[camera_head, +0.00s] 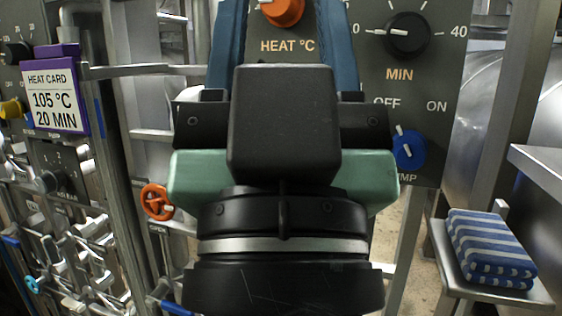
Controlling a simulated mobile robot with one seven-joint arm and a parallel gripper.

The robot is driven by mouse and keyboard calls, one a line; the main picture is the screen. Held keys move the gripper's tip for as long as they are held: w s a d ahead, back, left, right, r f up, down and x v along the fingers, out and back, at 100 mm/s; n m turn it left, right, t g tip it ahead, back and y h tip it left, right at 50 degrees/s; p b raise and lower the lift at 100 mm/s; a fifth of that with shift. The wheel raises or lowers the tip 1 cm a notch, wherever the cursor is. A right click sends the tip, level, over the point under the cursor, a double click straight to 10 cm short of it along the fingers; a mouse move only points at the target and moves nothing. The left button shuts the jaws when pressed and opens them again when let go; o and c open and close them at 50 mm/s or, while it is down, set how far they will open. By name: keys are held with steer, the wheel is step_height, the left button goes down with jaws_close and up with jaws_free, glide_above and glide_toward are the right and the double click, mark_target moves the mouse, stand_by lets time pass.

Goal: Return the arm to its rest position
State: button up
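My gripper (284,40) is seen from behind, with its black and green body filling the middle of the picture. Its two blue fingers stand wide apart and point up toward the dark control panel (440,90). The gap between them shows only panel, with the "HEAT °C" label, and no held object. The fingertips run up to or past the top edge, so their ends are not clear. The orange heat knob (283,10) shows between the fingers, partly cut off by the top edge. I cannot tell how far the fingers are from the panel.
The black minutes knob (408,36) and blue pump knob (408,150) are right of my gripper; the blue pointer leans toward OFF. A heat card (54,100) reads 105 °C, 20 MIN. An orange handwheel (156,202) is at left. Striped cloth (488,245) lies on a metal shelf (450,270).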

step_height(320, 180, up, 12)
steer(key=p, duration=1)
steer(key=shift+r+p, duration=0.25)
steer(key=shift+p, duration=0.15)
steer(key=shift+a+f, duration=0.1)
